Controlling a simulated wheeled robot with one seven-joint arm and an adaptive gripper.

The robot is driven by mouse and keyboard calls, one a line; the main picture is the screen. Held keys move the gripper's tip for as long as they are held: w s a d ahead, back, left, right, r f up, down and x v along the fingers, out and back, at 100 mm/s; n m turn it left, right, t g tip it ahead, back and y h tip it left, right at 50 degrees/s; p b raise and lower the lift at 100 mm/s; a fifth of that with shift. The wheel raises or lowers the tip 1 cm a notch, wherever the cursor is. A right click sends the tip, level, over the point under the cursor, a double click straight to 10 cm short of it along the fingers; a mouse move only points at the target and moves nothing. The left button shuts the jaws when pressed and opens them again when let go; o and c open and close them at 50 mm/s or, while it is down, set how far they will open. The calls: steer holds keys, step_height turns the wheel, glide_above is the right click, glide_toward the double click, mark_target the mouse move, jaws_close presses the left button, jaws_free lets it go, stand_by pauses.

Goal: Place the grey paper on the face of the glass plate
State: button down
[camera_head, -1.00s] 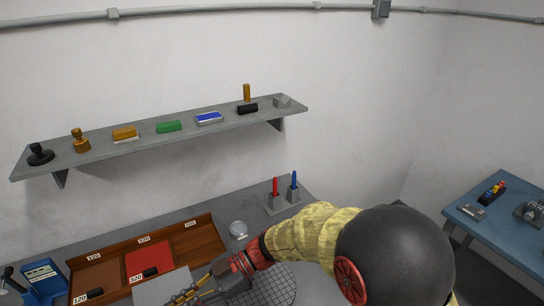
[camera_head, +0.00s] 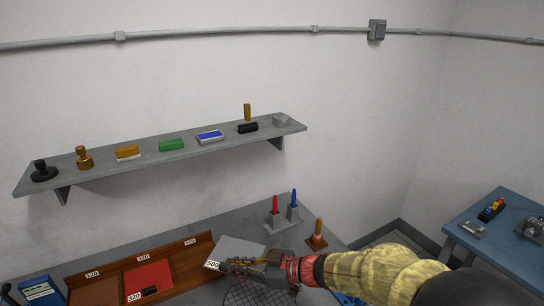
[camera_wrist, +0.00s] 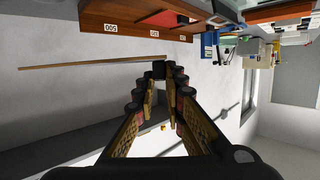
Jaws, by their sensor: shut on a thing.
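The grey paper (camera_head: 240,250), marked 500, is held by my gripper (camera_head: 230,266) above the desk in the head view. In the wrist view the fingers (camera_wrist: 159,78) close on a small black block (camera_wrist: 159,70), and the paper (camera_wrist: 80,63) shows edge-on as a thin tan strip. A round plate with a grid pattern (camera_head: 258,297) lies below my gripper, partly hidden by it and cut by the frame's bottom edge. I cannot tell whether this is the glass plate.
A wooden tray (camera_head: 206,247) with a red sheet (camera_head: 148,275) stands left. Red and blue markers (camera_head: 284,213) in holders and a wooden-handled tool (camera_head: 318,236) stand behind the arm. A shelf (camera_head: 100,168) with several items hangs above.

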steer(key=w+d+f+m+t+h, duration=0.1)
steer(key=w+d+m+t+h, duration=0.2)
steer(key=d, duration=0.6)
steer(key=w+d+f+m+t+h, duration=0.2)
steer(key=w+d+m+t+h, duration=0.1)
steer(key=d, duration=0.7)
steer(key=w+d+f+m+t+h, duration=0.1)
steer(key=d+m, duration=0.4)
steer(key=d, duration=0.5)
steer(key=w+t+h, duration=0.1)
steer(key=t+h, duration=0.1)
steer(key=shift+w+d+f+h, duration=0.25)
steer(key=shift+w+f+h, duration=0.05)
steer(key=shift+w, duration=0.1)
